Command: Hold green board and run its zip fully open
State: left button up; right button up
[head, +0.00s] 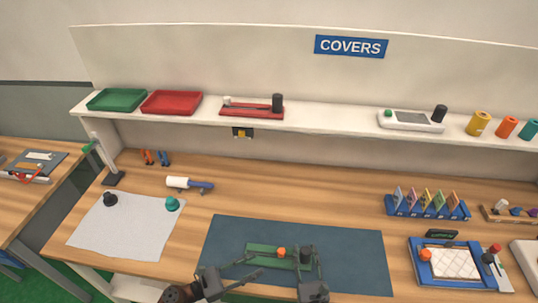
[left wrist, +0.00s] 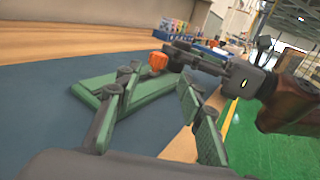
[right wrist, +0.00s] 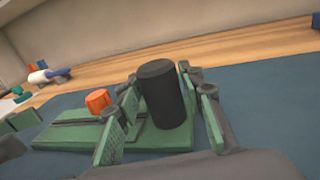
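The green board (head: 262,249) lies on the dark blue mat (head: 225,240). An orange knob (head: 281,252) sits on its groove, near the middle. A black cylinder (right wrist: 163,95) stands at the board's right end. My left gripper (head: 258,276) is at the board's left, near end; its fingers are apart in the left wrist view (left wrist: 158,112), with nothing gripped. My right gripper (head: 307,258) is at the right end. In the right wrist view its fingers (right wrist: 163,100) are apart, one on each side of the black cylinder; firm contact is not clear.
A grey cloth (head: 125,228) with black and teal knobs lies left. A white-and-blue tool (head: 190,184) lies behind it. A blue tray (head: 420,250) and a card rack (head: 428,207) are at right. The shelf (head: 330,123) runs along the back.

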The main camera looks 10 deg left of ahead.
jog(key=shift+o, duration=1.4)
